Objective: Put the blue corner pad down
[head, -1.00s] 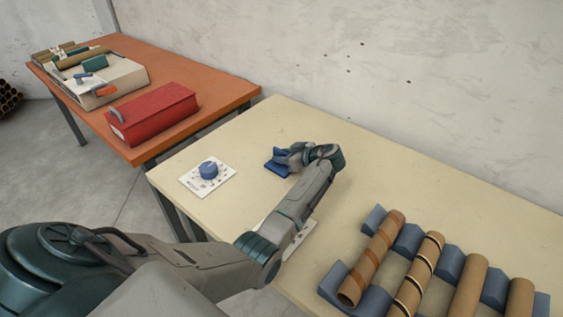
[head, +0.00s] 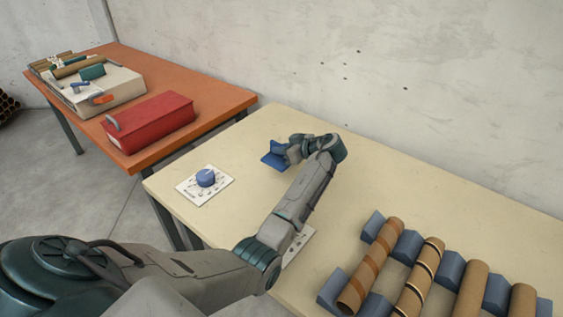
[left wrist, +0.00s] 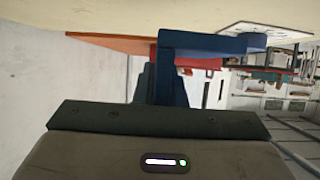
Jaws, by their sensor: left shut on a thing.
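The blue corner pad (head: 274,157) is at the fingertips of my left gripper (head: 288,153), over the back left part of the cream table (head: 262,205). My left gripper is shut on the pad. In the left wrist view the pad (left wrist: 205,45) fills the top middle, in front of the dark fingers (left wrist: 146,85). That view is tilted over, with the cream table top along its upper edge. The pad looks at or very close to the table top; I cannot tell if it touches. My right gripper is not in view.
A white card with a blue knob (head: 206,178) lies left of the pad. Cardboard tubes (head: 370,270) rest on blue-grey cradles at the front right. An orange table (head: 170,85) with a red box (head: 150,122) stands behind left. The table's middle and back are clear.

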